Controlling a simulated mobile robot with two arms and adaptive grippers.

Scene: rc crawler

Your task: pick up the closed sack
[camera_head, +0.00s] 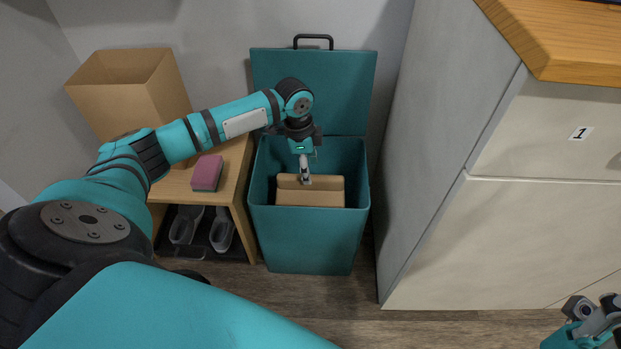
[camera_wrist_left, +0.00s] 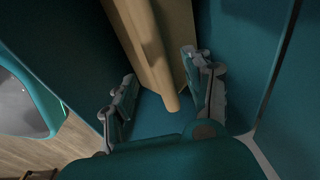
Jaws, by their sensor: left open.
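The closed sack (camera_head: 325,197) is a tan paper bag with a folded top, standing inside the teal bin (camera_head: 310,238). My left gripper (camera_head: 305,180) points down into the bin at the sack's top, with a finger in front of its upper part. In the left wrist view, the sack's folded edge (camera_wrist_left: 160,50) lies between the two spread fingers of the left gripper (camera_wrist_left: 160,68), nearer the right one. No clear grip on it shows. My right gripper (camera_head: 590,318) is at the bottom right corner, partly cut off, away from the bin.
The bin's lid (camera_head: 340,90) stands open against the wall. Left of the bin is a wooden bench (camera_head: 176,187) with an open cardboard box (camera_head: 135,85), a pink and grey sponge (camera_head: 207,172) and shoes (camera_head: 222,230) below. A tall white cabinet (camera_head: 540,235) stands close on the right.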

